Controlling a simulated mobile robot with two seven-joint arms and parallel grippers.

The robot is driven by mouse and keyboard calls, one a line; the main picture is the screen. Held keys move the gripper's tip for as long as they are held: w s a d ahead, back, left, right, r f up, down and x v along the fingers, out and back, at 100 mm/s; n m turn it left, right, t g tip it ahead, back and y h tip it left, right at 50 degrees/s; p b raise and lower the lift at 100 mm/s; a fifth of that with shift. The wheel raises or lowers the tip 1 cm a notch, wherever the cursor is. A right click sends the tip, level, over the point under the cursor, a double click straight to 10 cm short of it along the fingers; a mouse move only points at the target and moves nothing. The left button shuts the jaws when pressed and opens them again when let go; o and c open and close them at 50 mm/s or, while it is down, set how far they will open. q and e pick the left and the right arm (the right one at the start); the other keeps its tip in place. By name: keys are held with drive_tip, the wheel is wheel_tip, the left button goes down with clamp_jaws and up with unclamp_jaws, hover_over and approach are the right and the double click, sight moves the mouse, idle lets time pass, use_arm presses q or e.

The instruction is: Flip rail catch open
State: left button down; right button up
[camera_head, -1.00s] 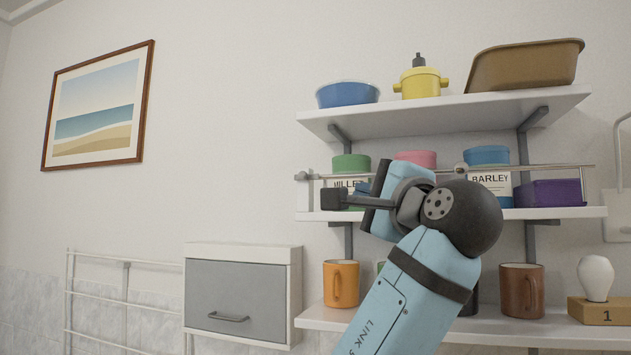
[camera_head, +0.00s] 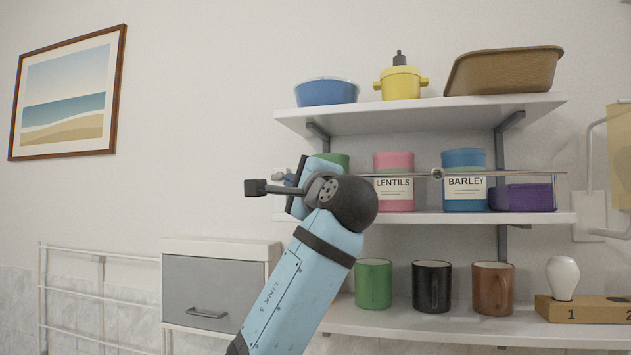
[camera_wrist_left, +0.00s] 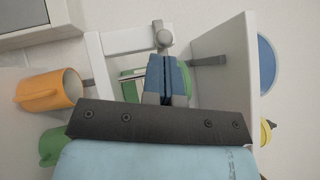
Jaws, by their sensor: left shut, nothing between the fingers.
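A thin metal rail (camera_head: 525,174) runs in front of the jars on the middle shelf. A round grey fitting (camera_head: 437,173) sits partway along it. At the rail's left end, a grey knob-like end piece (camera_wrist_left: 164,37), perhaps the catch, shows in the wrist view on its mount. My left gripper (camera_wrist_left: 168,62) has its blue fingers shut and empty, pointing at this end piece; I cannot tell whether they touch it. In the head view the left gripper (camera_head: 289,178) is at the rail's left end, partly hidden by my wrist. My right gripper is not in view.
Behind the rail stand a pink lentils jar (camera_head: 394,200), a blue barley jar (camera_head: 464,202) and a purple box (camera_head: 523,197). Several mugs stand on the lower shelf, including a green one (camera_head: 373,284). A grey-doored cabinet (camera_head: 208,285) hangs at left.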

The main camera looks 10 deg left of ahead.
use_arm(q)
drive_tip(key=shift+a+r, duration=0.1)
drive_tip(key=shift+a, duration=0.3)
drive_tip(key=shift+a, duration=1.55)
drive_tip(key=shift+w, duration=0.15)
